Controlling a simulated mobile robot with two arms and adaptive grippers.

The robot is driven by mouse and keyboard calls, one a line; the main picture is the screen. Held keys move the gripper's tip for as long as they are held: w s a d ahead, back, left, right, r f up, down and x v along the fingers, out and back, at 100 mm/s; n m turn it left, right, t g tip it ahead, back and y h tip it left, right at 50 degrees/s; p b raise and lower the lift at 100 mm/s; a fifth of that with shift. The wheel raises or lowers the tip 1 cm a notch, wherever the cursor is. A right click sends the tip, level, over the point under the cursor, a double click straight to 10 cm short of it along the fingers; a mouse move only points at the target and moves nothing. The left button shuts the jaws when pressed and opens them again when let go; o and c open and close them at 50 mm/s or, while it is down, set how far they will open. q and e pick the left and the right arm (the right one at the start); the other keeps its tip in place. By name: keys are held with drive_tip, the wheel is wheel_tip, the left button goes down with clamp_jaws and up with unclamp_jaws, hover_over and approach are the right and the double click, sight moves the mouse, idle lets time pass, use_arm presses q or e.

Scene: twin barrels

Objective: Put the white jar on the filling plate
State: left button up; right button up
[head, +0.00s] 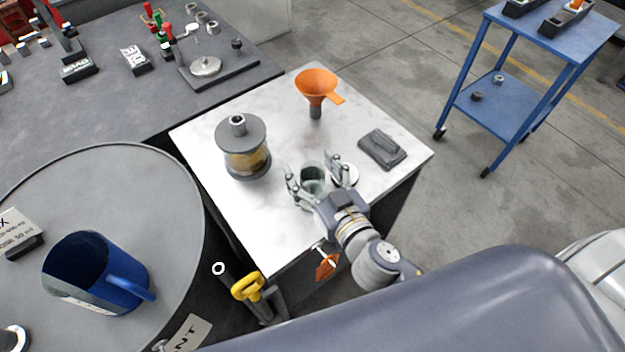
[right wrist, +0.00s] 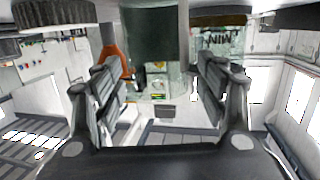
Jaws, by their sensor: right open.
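A small open-topped grey-green jar (head: 313,176), seemingly of glass, stands on the pale-topped table (head: 205,130). No plainly white jar shows. My right gripper (head: 321,176) is open, with its fingers on either side of this jar; contact cannot be told. In the right wrist view, the jar (right wrist: 150,35) shows between the spread fingers (right wrist: 160,85). A flat white disc (head: 346,175) lies just right of the jar, partly behind a finger. A round metal plate (head: 205,67) sits on a dark stand on the grey bench. Which is the filling plate is unclear. My left gripper is not in view.
A grey-capped container (head: 243,158) with amber contents stands left of the jar. An orange funnel (head: 316,86) stands behind, and a folded grey cloth (head: 382,148) lies to the right. The front-left tabletop is clear.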

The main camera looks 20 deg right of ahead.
drive_tip(key=c, duration=1.2)
drive_tip(key=shift+c, duration=0.3)
drive_tip(key=shift+r, duration=0.15)
